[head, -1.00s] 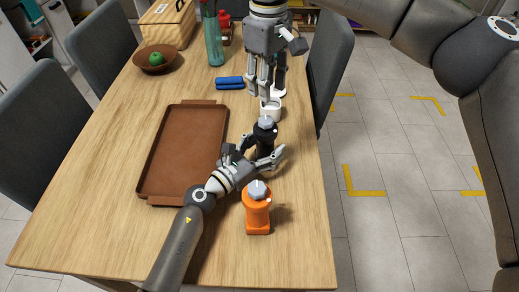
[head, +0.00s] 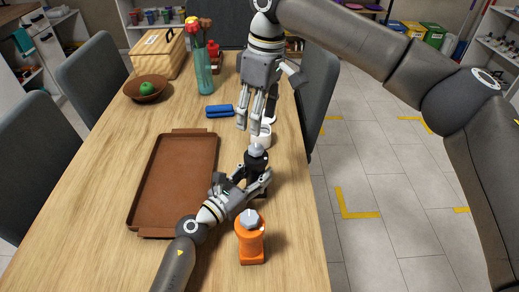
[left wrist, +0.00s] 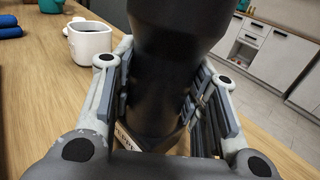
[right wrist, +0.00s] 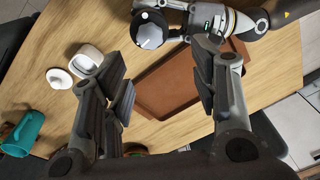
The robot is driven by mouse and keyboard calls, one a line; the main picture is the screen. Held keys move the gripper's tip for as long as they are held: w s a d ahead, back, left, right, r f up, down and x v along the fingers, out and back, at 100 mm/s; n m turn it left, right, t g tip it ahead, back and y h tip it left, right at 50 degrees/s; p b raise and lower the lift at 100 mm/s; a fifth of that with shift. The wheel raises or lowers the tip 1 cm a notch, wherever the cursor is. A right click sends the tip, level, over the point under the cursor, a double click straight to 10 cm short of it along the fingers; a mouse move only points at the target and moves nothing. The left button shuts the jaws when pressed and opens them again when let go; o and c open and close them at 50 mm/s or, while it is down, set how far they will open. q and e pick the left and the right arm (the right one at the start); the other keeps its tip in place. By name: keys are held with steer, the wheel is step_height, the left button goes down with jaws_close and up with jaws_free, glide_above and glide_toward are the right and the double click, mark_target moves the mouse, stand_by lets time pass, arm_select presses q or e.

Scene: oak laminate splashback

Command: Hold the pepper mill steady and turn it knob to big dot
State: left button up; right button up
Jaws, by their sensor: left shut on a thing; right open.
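The black pepper mill (head: 257,160) stands upright on the table, with a grey faceted knob (head: 256,149) on top. My left gripper (head: 247,180) is shut around its body. In the left wrist view the dark body (left wrist: 160,75) fills the space between the fingers, above a partly hidden pale label. My right gripper (head: 252,128) is open and empty, pointing down just above and behind the knob. In the right wrist view the knob (right wrist: 150,34) is beyond the fingertips, near the top edge.
An orange mill (head: 250,240) with a grey knob stands in front of the black one. A white cup (head: 263,139) is close behind it. A brown tray (head: 137,190) lies to the left. A blue cloth (head: 219,111), fruit bowl (head: 146,92) and vase (head: 204,75) are farther back.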

steer(key=n, duration=0.1)
arm_select(q)
steer(key=shift+d, duration=0.1)
arm_select(e)
steer(key=n+y, duration=0.3)
glide_toward(258, 148)
steer(key=shift+t, duration=0.4)
steer(key=x, duration=0.8)
steer(key=shift+s+f, duration=0.1)
steer(key=shift+s, duration=0.2)
steer(key=c, duration=1)
steer(key=shift+c, duration=0.2)
